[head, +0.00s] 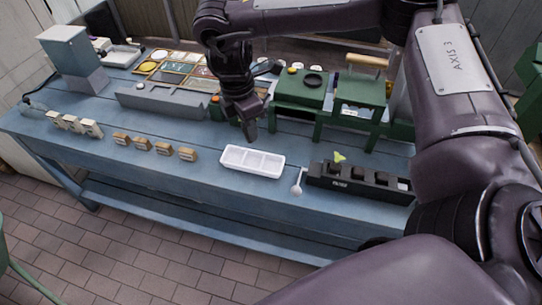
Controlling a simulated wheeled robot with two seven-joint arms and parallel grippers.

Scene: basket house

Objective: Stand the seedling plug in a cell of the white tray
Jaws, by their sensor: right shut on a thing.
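The white tray (231,165) lies near the front edge of the blue table, with several cells in a row; the cells I can see into look empty. A seedling with light green leaves (339,157) shows at the black rack (316,182) to the right of the tray; its plug is not clear. My right gripper (249,132) points down just behind the white tray, above the table. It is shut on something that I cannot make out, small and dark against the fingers. My left gripper is not in view.
A white spoon-like thing (297,184) lies between tray and rack. Green stands (300,92) rise behind and to the right of my gripper. A grey trough (160,101) and several wooden blocks (164,149) are to the left.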

